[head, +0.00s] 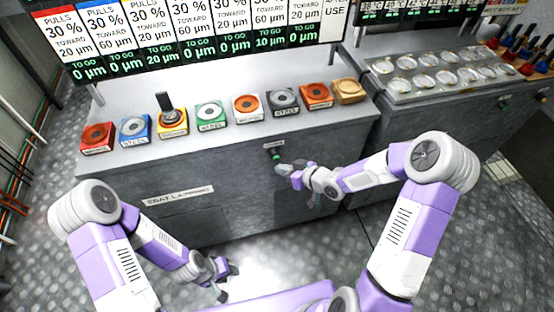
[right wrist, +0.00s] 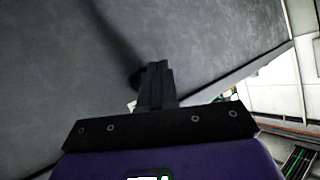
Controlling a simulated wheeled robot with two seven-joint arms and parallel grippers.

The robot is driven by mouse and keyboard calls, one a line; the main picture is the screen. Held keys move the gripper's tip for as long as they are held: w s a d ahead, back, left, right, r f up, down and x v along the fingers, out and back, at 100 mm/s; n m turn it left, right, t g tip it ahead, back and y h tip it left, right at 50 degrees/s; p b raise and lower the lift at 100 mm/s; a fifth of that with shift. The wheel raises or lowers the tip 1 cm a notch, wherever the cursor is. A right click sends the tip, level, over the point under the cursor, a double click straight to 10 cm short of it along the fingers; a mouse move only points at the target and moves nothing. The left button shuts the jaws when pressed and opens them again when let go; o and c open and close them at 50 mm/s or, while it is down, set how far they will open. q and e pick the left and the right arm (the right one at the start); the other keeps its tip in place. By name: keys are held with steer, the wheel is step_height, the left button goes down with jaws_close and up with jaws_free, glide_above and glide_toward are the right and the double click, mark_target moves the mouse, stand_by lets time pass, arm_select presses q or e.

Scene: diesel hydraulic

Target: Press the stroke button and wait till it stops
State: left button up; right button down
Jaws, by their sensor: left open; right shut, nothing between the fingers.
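A small dark button fitting (head: 275,153) with a green light and a small label above it is on the front of the grey cabinet; I take it for the stroke button. My right gripper (head: 283,169) is shut and empty, with its tips at the cabinet front just below or at this fitting. In the right wrist view the shut fingers (right wrist: 155,80) point at the grey panel and partly cover a dark round part (right wrist: 135,79). Contact cannot be told. My left gripper (head: 222,280) is open and empty, low in front of the cabinet.
Several coloured blocks with discs line the cabinet top (head: 180,155); a dark piece stands on the yellow block (head: 173,123). The display (head: 200,30) above shows mostly 0 µm to go, with 20 and 10 µm in two columns. A second cabinet (head: 420,125) stands right.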

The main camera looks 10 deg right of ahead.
steer(key=s, duration=0.4)
steer(key=shift+s+d, duration=0.1)
steer(key=shift+s, duration=0.2)
